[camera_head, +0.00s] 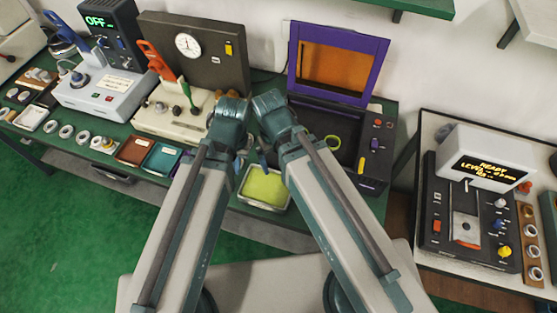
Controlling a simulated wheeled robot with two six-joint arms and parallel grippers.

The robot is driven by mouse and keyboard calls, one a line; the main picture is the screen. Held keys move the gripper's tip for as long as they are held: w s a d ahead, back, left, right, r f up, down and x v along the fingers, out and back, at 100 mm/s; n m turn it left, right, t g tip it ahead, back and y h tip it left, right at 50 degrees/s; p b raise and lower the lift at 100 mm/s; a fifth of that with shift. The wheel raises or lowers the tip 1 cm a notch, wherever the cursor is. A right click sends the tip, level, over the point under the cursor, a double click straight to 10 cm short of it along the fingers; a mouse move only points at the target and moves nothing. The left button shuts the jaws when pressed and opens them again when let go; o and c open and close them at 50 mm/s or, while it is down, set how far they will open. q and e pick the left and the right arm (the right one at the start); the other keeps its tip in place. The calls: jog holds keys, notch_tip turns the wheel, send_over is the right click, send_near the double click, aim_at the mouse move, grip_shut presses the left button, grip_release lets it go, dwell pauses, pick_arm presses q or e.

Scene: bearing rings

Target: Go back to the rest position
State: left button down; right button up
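My two arms reach forward from the bottom of the view, with their joints close together over the green bench (224,211). My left gripper (240,159) shows only as a small part behind the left arm; its fingers are not clear. My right gripper is mostly hidden behind the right arm. Several silver bearing rings (66,131) lie in a row at the left front of the bench. I see nothing clearly held.
A white OFF-display device (105,92), a dial-gauge device (215,65), brown (135,151) and teal (162,157) trays and a yellow-green padded tray (263,187) crowd the bench. A READY-display tester (470,215) stands on the right table. Green floor (70,235) is clear at left.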

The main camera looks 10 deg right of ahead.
jog(key=shift+s+a, duration=0.25)
jog(key=shift+s, duration=0.05)
jog(key=shift+f+b, duration=0.6)
dwell(0.8)
